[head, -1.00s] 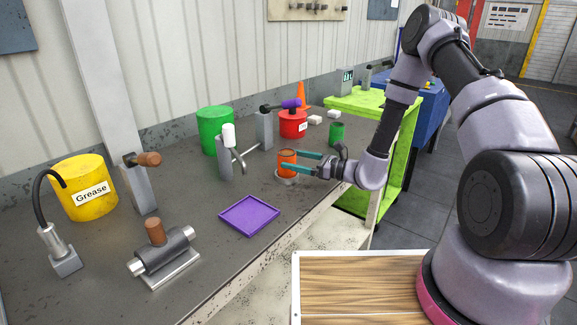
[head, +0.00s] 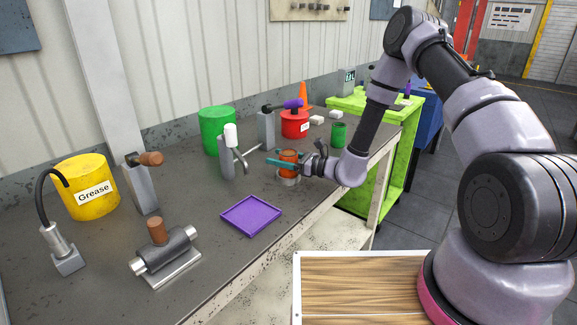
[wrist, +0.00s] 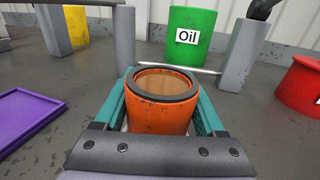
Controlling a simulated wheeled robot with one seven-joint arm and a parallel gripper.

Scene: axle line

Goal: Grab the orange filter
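The orange filter (head: 288,156) is an orange cylinder with a dark rim and an open top. It stands upright on a round grey base (head: 289,181) near the bench's right edge. My gripper (head: 283,158) is at the filter, with one teal finger on each side of it. In the wrist view the filter (wrist: 162,105) sits between the two fingers, well inside their reach. The fingers look close to its sides with little gap, and they do not look firmly closed on it.
A purple tray (head: 250,216) lies front left of the filter. A green oil can (head: 217,130), a red can (head: 295,124) and a small green cup (head: 338,134) stand behind.

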